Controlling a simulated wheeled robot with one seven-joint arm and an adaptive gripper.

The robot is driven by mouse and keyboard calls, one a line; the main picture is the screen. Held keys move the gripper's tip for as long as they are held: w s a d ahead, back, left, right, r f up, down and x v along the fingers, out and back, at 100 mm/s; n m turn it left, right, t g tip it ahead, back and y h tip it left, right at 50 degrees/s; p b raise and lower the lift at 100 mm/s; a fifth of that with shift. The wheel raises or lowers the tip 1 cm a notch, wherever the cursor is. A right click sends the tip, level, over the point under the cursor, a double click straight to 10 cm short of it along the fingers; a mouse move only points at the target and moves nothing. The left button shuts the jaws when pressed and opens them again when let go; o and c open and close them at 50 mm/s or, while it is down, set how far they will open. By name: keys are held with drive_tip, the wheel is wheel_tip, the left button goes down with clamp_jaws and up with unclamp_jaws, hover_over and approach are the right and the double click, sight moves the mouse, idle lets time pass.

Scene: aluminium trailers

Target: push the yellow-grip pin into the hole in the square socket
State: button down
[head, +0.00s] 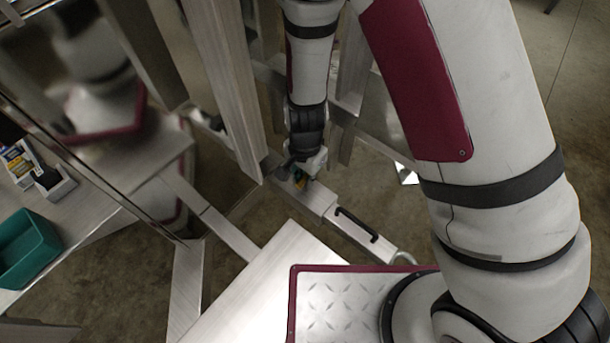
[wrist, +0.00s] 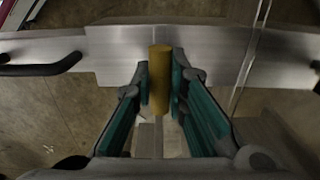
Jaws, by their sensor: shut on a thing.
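In the wrist view, my gripper (wrist: 160,90) has its two teal fingers closed on the sides of the yellow grip (wrist: 160,70) of the pin. The grip's upper end overlaps the wider aluminium square socket (wrist: 115,50) in the picture. The hole is not visible, and I cannot tell whether the pin's tip is in it or touching the socket. In the head view, my gripper (head: 300,172) is at the square socket (head: 317,199), and only a small bit of yellow shows between the fingers.
A narrower aluminium bar with a black handle (head: 357,224) runs out of the socket. Upright aluminium posts (head: 225,80) stand close left of my arm. A bench at the left holds a teal bin (head: 25,247) and a small light holder (head: 57,187).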

drive_tip(key=shift+f, duration=0.35)
drive_tip(key=c, duration=1.5)
unclamp_jaws()
wheel_tip(320, 180, up, 12)
drive_tip(key=shift+r, duration=0.1)
